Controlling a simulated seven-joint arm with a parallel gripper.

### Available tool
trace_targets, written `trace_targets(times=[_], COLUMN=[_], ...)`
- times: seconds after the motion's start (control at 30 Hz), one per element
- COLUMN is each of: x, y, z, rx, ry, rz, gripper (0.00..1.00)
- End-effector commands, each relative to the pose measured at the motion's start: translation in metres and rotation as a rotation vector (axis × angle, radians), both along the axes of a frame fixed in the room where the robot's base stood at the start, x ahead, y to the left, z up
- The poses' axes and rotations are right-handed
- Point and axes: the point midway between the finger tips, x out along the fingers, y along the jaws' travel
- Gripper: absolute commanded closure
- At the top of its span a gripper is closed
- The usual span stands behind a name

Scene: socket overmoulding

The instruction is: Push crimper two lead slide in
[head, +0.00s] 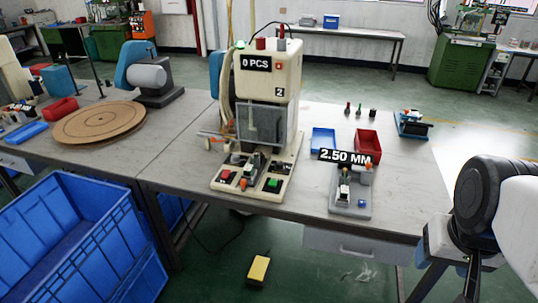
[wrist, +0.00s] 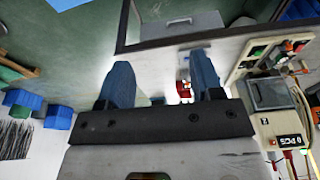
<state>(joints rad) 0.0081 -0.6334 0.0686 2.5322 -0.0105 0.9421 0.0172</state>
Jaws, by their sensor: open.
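Crimper two (head: 268,80) is a cream bench press marked "2" with a "0 PCS" display, standing on the table in the head view. Its clear guard covers the front. On its base (head: 262,190) are a red button, a green button and small slide-like parts (head: 250,168) with an orange piece; I cannot tell exactly which is the lead slide or how far in it sits. In the wrist view the crimper (wrist: 270,95) shows at the right, turned on its side. My gripper (wrist: 160,62) has two blue fingers spread apart, empty and away from the crimper.
A grey gauge fixture (head: 350,205) labelled "2.50 MM" stands right of the crimper. Blue (head: 324,138) and red (head: 367,143) bins sit behind it. A round wooden board (head: 100,122) lies left. Blue crates (head: 75,245) stand before the table. My arm is at the right.

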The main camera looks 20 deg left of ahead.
Motion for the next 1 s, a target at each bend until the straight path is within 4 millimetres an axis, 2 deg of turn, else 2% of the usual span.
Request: trace_targets(times=[0.07,0.13,0.33,0.47,0.67,1.0], x=[0.0,0.0,0.006,0.018,0.051,0.12], y=[0.0,0.0,0.002,0.007,0.02,0.057], z=[0.0,0.0,0.002,0.005,0.012,0.019], rx=[0.0,0.0,0.001,0.003,0.007,0.013], ry=[0.0,0.0,0.003,0.009,0.023,0.053], rz=[0.0,0.0,0.004,0.011,0.029,0.065], gripper=[0.4,0.48,0.48,0.48,0.48,0.48])
